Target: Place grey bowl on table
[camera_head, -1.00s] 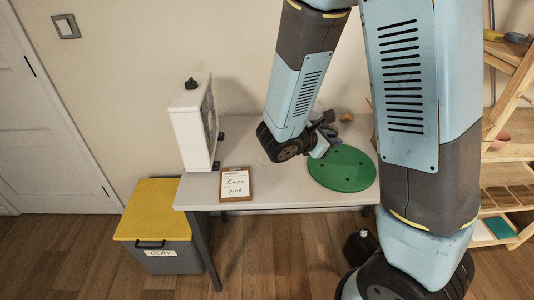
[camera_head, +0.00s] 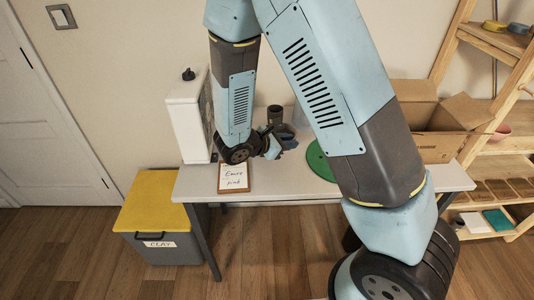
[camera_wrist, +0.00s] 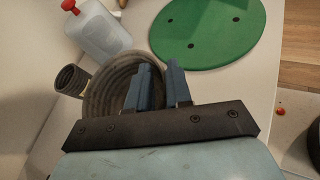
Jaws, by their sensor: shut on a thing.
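The grey bowl (camera_wrist: 112,88) shows in the wrist view as a round, ridged shape just behind and left of my fingers. My gripper (camera_wrist: 160,68) is shut on its right rim, with the two fingers close together. In the head view my gripper (camera_head: 277,149) is over the table (camera_head: 290,188), left of the green disc. The bowl is mostly hidden by my gripper there. I cannot tell whether the bowl touches the table top.
A green disc (camera_wrist: 213,30) lies beside the bowl. A dark cup (camera_wrist: 72,80) and a white red-capped bottle (camera_wrist: 99,32) stand close on its other side. A clipboard (camera_head: 233,180) and a white upright unit (camera_head: 187,120) are at left. An open cardboard box (camera_head: 445,115) is at right.

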